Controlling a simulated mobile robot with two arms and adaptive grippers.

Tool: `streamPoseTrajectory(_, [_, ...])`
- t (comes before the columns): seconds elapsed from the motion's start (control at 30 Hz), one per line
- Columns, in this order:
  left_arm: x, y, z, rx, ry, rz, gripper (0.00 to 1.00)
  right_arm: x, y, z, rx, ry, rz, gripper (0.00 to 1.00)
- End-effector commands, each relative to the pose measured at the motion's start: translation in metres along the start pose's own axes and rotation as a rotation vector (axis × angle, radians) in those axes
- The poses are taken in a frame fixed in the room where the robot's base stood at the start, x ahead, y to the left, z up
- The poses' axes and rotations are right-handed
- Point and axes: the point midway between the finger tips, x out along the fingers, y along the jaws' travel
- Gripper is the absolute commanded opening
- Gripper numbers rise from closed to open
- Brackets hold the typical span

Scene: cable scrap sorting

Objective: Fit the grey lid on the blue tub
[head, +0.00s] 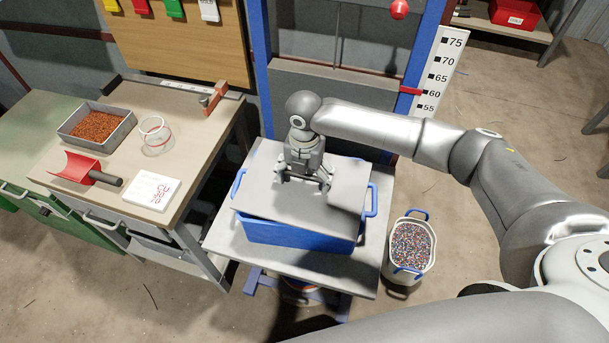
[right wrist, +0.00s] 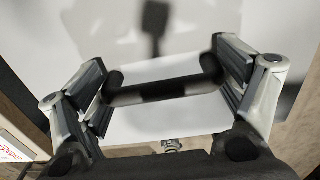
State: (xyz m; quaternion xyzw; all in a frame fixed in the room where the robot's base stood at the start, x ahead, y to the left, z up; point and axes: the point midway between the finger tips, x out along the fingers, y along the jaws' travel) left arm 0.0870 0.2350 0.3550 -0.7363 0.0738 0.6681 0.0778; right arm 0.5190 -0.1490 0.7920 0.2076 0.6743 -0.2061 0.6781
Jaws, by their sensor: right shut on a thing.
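The grey lid (head: 347,188) lies over the top of the blue tub (head: 300,236), which stands on a small grey-topped table. The tub's front wall and its two end handles show around the lid. The lid looks slightly askew to the tub, its front left corner sticking out; I cannot tell whether it touches the rim all round. My right gripper (head: 304,186) is above the lid. In the right wrist view it is shut on the lid's dark bar handle (right wrist: 165,92), with the pale lid (right wrist: 150,125) behind it. My left gripper is not in view.
A white bin (head: 412,248) of mixed granules stands on the floor right of the table (head: 345,272). A blue-framed post (head: 424,60) stands behind.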

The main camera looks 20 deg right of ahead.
Motion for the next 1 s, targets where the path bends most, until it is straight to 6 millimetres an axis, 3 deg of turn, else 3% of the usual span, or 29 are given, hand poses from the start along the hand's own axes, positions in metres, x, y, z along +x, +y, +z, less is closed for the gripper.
streamPoseTrajectory(0.4, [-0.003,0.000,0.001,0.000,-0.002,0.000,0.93,0.007,-0.004,-0.002,-0.003,0.006,-0.011,0.53])
streamPoseTrajectory(0.43, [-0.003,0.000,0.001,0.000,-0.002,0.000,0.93,0.007,-0.004,-0.002,-0.003,0.006,-0.011,0.90])
streamPoseTrajectory(0.5, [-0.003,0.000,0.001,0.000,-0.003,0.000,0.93,0.006,-0.004,-0.002,-0.002,0.006,-0.011,0.99])
streamPoseTrajectory(0.87, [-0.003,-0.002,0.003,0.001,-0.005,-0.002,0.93,0.003,-0.002,-0.001,-0.001,0.003,-0.006,1.00])
streamPoseTrajectory(1.0, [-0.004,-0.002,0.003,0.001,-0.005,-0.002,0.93,-0.007,-0.001,0.000,-0.001,0.002,-0.004,1.00])
